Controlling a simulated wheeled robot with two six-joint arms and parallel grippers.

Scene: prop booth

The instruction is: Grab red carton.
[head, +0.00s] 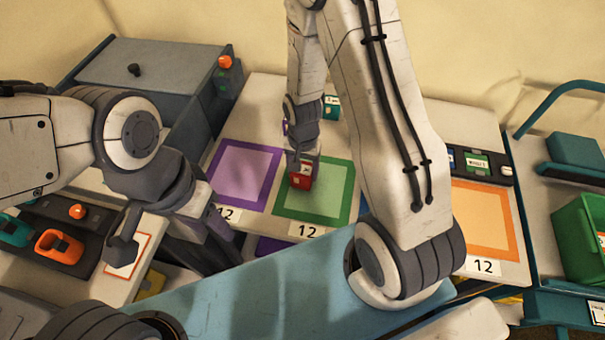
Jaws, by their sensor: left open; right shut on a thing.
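The red carton (300,181) is a small red box with a pale label, over the green-bordered square on the table. My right gripper (302,163) points down and is shut on it from above. Whether the carton touches the table is hard to tell. My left gripper (122,247) is at the lower left, open and empty, near an orange-bordered white card. My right arm hides part of the table's middle.
A purple-bordered square (245,175) is left of the green-bordered square (330,204); an orange-bordered square (480,222) is at right. A teal carton (331,107) stands behind. A grey box (150,72) is at back left and a green bin (578,240) at far right.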

